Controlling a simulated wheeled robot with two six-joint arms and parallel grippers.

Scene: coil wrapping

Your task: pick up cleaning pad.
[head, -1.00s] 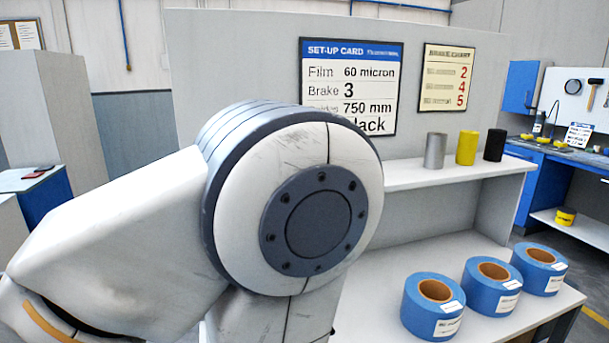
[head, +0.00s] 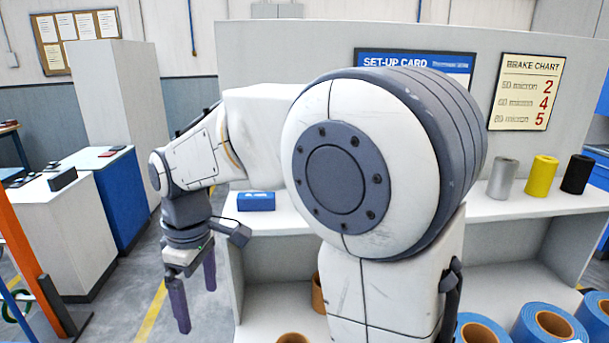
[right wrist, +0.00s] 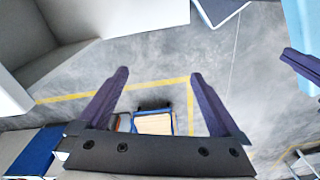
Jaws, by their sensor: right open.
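A small blue block (head: 256,201) sits at the left end of the white shelf, left of my arm's big joint. It may be the cleaning pad, but I cannot tell for sure.
The white shelf (head: 290,219) carries a grey roll (head: 502,178), a yellow roll (head: 541,177) and a black roll (head: 577,174). Blue film rolls (head: 552,328) stand below. White and blue cabinets (head: 70,235) stand at left, with clear floor before the shelf.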

